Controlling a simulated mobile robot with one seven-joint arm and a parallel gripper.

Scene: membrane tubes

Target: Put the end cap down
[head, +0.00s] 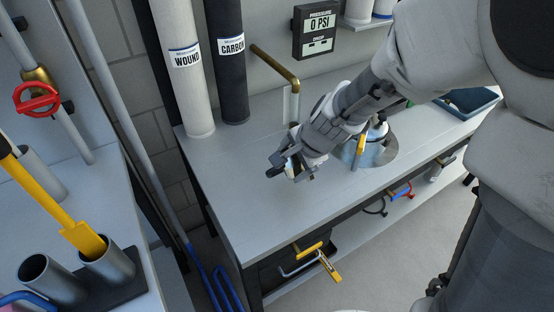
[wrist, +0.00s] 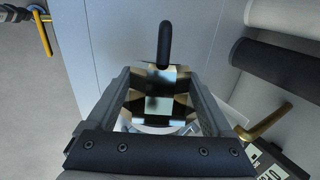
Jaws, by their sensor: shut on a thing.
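My gripper (head: 291,165) is over the grey bench top (head: 240,200), left of the round sink. It is shut on the end cap (wrist: 163,48), and the gripper also shows in the wrist view (wrist: 160,100). The cap has a black rod-like handle, which points away from the gripper, and a pale, shiny body between the fingers. The fingers hide much of the cap in the head view. I cannot tell whether the cap touches the bench.
Two upright tubes labelled WOUND (head: 188,80) and CARBON (head: 230,70) stand at the back left. A brass spout (head: 275,65) is behind my gripper. The sink (head: 382,152) lies to the right. A yellow-handled valve (head: 327,266) sticks out below the front edge. The bench's front left is clear.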

